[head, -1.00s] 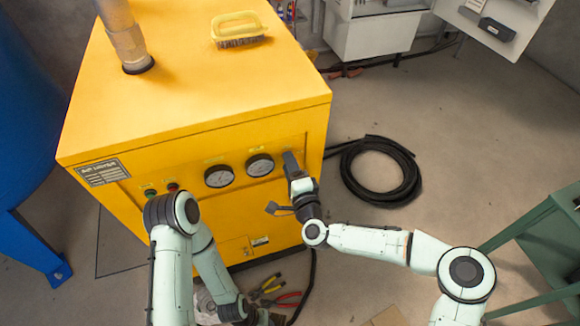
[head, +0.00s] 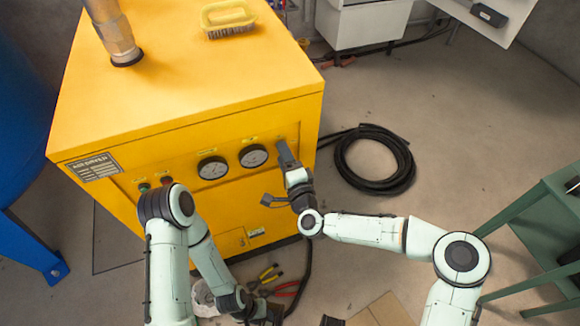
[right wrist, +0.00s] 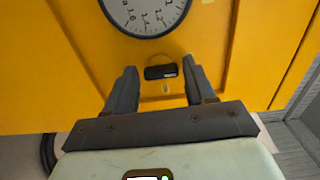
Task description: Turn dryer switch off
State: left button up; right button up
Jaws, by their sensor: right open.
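The yellow dryer (head: 190,75) stands in front of me, with two round gauges and small green and red buttons on its front panel. In the right wrist view a small black part (right wrist: 160,72), probably the dryer switch, sits on the yellow panel beside a gauge. My right gripper (head: 284,150) is at the panel's right end and hides this spot in the head view. In the wrist view the right gripper (right wrist: 159,66) is open, with one finger on each side of the black part; contact cannot be told. My left gripper (head: 262,312) is low at the bottom edge, its jaws unclear.
A coiled black hose (head: 373,160) lies on the floor right of the dryer. Pliers (head: 268,273) lie on the floor below it. A yellow brush (head: 228,18) and a metal pipe are on top. A blue tank (head: 25,120) is at left and a green stand (head: 545,225) at right.

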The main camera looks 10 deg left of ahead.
jog(key=v, duration=1.3)
jog(key=shift+f, duration=0.1)
